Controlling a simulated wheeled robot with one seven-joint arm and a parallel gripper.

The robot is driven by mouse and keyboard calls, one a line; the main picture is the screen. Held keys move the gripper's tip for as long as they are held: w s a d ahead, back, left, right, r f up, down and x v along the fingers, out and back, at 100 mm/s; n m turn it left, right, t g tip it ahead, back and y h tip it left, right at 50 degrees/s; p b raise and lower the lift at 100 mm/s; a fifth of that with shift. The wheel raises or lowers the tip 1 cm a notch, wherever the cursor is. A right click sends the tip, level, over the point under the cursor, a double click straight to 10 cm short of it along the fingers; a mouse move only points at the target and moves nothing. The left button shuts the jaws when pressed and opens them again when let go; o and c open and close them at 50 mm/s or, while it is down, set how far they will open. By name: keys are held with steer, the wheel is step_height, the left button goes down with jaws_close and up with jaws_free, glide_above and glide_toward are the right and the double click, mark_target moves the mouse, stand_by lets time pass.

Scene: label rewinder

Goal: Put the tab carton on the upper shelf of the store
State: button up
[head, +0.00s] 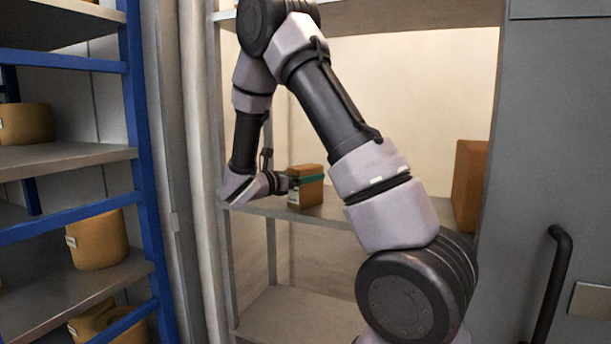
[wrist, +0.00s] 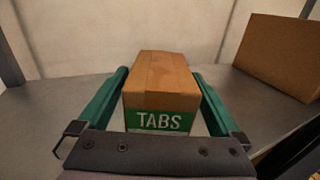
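The tab carton (head: 309,191) is a small orange-brown box at the middle shelf board (head: 325,214) of the open store bay, near its front left. In the wrist view the carton (wrist: 161,85) is upright, and its green "TABS" label faces me. My gripper (wrist: 160,72) has a green finger along each side of the carton, close against it; it also shows in the head view (head: 307,179). The carton is at or just above the board; I cannot tell if it touches. Another shelf board (head: 420,15) runs above.
A larger brown carton (head: 470,185) stands at the right of the same board; it also shows in the wrist view (wrist: 280,55). A left post (head: 215,150) and a grey door with a handle (head: 550,285) flank the bay. A blue rack (head: 138,120) stands at left.

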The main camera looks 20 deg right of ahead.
steer(key=shift+a+r, duration=0.1)
steer(key=shift+r, duration=0.1)
steer(key=v, duration=1.2)
steer(key=shift+f, duration=0.1)
